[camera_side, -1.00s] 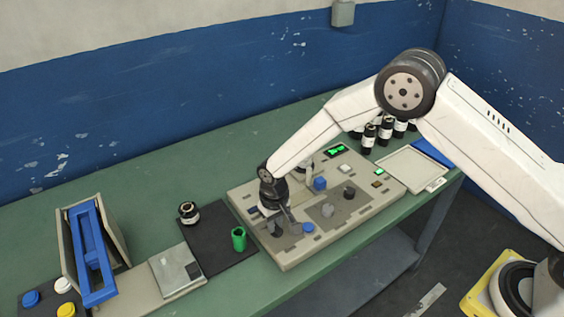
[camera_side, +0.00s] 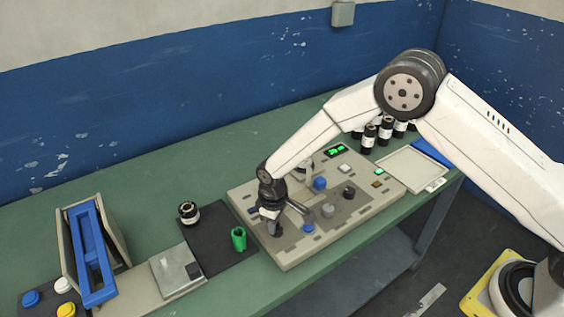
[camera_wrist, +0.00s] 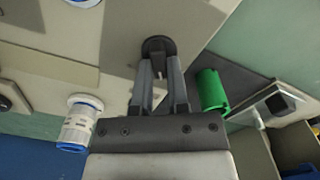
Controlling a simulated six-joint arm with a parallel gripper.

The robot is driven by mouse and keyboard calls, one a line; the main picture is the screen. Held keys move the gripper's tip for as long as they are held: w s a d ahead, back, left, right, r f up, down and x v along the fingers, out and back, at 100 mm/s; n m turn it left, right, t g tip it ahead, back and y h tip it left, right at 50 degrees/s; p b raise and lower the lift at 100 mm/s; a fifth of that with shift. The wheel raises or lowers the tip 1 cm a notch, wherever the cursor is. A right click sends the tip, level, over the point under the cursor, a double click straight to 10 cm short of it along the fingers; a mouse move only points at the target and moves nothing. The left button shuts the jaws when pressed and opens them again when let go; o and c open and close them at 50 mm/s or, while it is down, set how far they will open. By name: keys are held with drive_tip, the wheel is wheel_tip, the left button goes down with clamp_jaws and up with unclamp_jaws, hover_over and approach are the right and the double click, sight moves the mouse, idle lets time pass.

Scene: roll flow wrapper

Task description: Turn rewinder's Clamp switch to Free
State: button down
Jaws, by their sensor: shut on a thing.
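The rewinder (camera_side: 318,238) is a beige panel box on the green bench. A round black switch knob (camera_wrist: 158,46) stands on its panel in the wrist view, near the panel's edge. My gripper (camera_wrist: 160,74) has its two grey fingers closed on this knob, one on each side. In the side view my gripper (camera_side: 274,228) points down at the panel's near left part, and its fingers hide most of the knob. No Clamp or Free label is readable, so the switch's setting cannot be told.
A green cylinder (camera_side: 239,238) and a black-and-white roll (camera_side: 188,212) stand on the dark mat (camera_side: 212,240) to the left. Several dark rolls (camera_side: 385,130) stand behind.

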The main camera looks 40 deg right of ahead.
drive_tip(key=c, duration=0.6)
unclamp_jaws()
drive_tip(key=shift+r, duration=3.95)
